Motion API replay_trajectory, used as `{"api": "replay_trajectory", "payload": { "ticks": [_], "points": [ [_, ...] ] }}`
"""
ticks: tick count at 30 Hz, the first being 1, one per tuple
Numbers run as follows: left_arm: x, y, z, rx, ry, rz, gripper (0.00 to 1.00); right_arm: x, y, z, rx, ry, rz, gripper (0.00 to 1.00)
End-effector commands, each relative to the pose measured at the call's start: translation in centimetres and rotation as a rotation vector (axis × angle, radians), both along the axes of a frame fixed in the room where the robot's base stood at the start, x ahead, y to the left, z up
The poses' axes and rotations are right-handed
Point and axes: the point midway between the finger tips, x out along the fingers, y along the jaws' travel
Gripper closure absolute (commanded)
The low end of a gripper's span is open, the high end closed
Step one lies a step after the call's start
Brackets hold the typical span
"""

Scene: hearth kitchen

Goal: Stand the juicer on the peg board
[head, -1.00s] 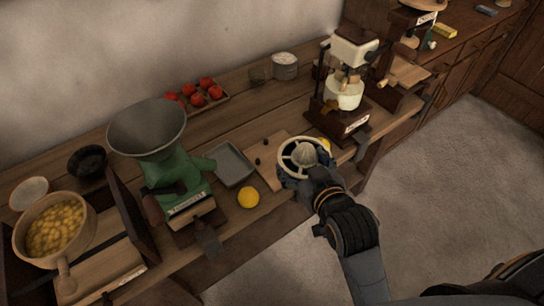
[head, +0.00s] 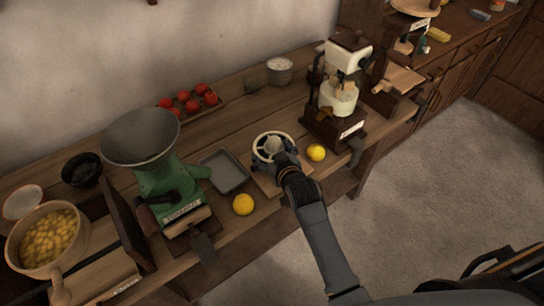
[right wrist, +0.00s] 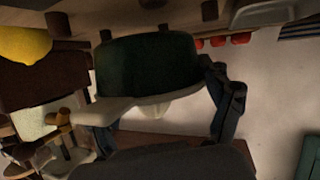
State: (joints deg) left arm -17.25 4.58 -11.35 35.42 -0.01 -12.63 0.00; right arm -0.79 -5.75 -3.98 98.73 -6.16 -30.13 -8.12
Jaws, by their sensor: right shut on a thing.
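The juicer (head: 259,149) shows in the head view as a pale round rim with spokes and a reamer cone in the middle. My right gripper (head: 284,161) is shut on its near side. In the right wrist view the juicer's dark green body (right wrist: 148,66) appears upside down between the fingers of my right gripper (right wrist: 165,112). The peg board (head: 267,187), a light wooden board, lies under the juicer and is mostly hidden by it. Dark pegs (right wrist: 153,29) show beside the juicer's base; I cannot tell whether it touches them. My left gripper is not in view.
A grey tray (head: 225,185) is left of the board. A green grinder (head: 160,180) stands further left, a brown-based machine (head: 336,125) to the right. Tomatoes (head: 193,106) are behind.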

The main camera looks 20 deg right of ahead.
Motion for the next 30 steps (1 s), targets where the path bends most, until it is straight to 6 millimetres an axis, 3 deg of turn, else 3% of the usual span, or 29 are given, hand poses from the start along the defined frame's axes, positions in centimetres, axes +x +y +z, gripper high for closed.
{"api": "replay_trajectory", "payload": {
  "ticks": [4, 16, 17, 19, 30],
  "points": [
    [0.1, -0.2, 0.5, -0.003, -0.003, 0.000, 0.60, -0.1, 0.0, -1.9, 0.000, 0.003, 0.001, 0.57],
    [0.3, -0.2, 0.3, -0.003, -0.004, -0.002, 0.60, -0.2, 0.0, -2.6, 0.000, 0.002, 0.001, 0.57],
    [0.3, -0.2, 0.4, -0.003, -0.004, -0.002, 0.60, -0.2, 0.0, -2.6, 0.000, 0.003, 0.001, 0.16],
    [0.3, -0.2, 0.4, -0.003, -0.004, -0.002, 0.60, -0.2, 0.0, -2.6, 0.000, 0.004, 0.000, 0.02],
    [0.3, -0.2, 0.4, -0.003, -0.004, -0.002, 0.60, -0.2, 0.0, -2.5, -0.001, 0.004, 0.001, 0.00]
  ]
}}
